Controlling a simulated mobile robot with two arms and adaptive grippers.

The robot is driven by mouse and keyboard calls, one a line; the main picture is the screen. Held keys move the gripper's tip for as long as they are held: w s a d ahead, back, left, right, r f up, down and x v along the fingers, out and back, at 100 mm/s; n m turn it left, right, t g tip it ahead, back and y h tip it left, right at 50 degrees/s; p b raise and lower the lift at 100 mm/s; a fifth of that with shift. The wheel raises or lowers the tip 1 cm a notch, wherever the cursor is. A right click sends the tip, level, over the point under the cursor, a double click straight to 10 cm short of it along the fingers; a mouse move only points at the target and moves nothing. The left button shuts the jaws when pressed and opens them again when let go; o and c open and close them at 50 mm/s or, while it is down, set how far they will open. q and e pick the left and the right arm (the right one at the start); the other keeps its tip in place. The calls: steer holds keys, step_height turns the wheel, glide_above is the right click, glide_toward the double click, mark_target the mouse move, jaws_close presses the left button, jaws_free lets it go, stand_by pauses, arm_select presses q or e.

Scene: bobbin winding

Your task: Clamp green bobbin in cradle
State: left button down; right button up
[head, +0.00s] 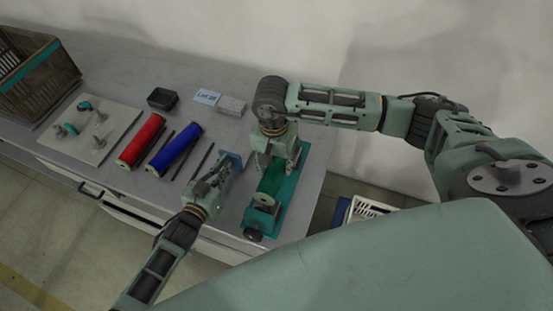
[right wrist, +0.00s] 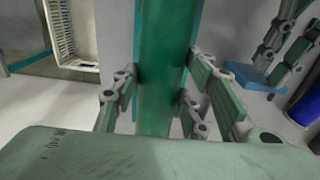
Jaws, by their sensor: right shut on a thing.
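The green bobbin (head: 270,178) lies lengthwise in the teal cradle (head: 290,200), its pale end facing the cradle's near block with a dark knob (head: 253,234). Whether that block touches the bobbin is not clear. My right gripper (head: 272,160) is over the bobbin's far part, shut on it. In the right wrist view the green bobbin (right wrist: 161,70) passes between its fingers. My left gripper (head: 229,164) is just left of the cradle, beside a small blue plate (head: 233,158). Its fingers also show in the right wrist view (right wrist: 283,50); I cannot tell whether they grip anything.
Red (head: 142,140) and blue (head: 174,150) bobbins lie left on the table with dark rods. A board with fittings (head: 90,135), a black bowl (head: 162,98), a label card (head: 207,97), a grey block (head: 231,106) and a basket (head: 40,80) stand beyond. A white crate (head: 367,209) is right of the table.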

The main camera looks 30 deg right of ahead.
arm_select(q)
steer(key=shift+d+r, duration=0.1)
arm_select(e)
steer(key=shift+f, duration=1.25)
steer(key=shift+f, duration=0.1)
steer(key=shift+f, duration=1.25)
steer(key=o, duration=1.4)
steer(key=r, duration=0.8)
steer(key=shift+w+a, duration=0.1)
steer(key=shift+a, duration=0.1)
